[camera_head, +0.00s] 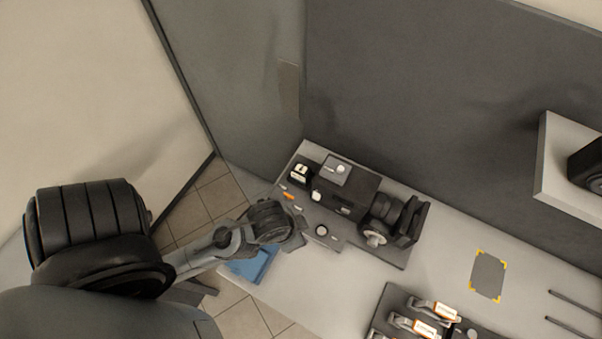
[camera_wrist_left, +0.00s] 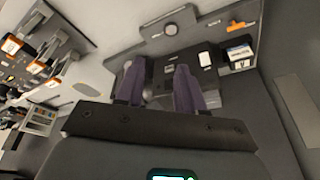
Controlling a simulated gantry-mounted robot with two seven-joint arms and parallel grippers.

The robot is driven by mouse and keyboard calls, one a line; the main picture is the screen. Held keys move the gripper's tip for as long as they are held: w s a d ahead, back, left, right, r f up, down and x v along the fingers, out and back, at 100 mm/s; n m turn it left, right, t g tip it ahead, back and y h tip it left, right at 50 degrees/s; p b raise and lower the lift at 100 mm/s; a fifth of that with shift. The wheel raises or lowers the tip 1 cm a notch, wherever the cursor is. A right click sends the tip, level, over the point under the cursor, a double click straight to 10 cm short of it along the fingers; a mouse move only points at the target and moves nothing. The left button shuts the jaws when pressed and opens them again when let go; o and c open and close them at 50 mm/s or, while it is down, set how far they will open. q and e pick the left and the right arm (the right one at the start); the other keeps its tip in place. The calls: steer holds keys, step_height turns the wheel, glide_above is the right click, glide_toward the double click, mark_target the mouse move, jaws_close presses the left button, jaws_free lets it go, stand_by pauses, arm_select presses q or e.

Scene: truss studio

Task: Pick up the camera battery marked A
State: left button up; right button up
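A small black block with a white label (camera_head: 299,173) sits at the far left corner of the dark equipment board (camera_head: 335,232). It also shows at the upper right of the left wrist view (camera_wrist_left: 240,54). It looks like a battery, but I cannot read an A on it. My left gripper (camera_wrist_left: 157,66) is open and empty, its two purple-grey fingers spread over the dark camera body (camera_wrist_left: 168,82) and apart from the labelled block. In the head view my left wrist hides most of this gripper. My right gripper is not in view.
A lens-like black unit (camera_head: 383,222) stands at the board's right. Several orange-labelled clamps (camera_head: 436,309) lie in a rack at the front. A blue object (camera_head: 252,264) is below my left wrist. A yellow-cornered grey patch (camera_head: 488,275) is bare. A dark wall closes the back.

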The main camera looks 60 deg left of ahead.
arm_select(q)
steer(key=o, duration=0.8)
steer(key=shift+o, duration=0.2)
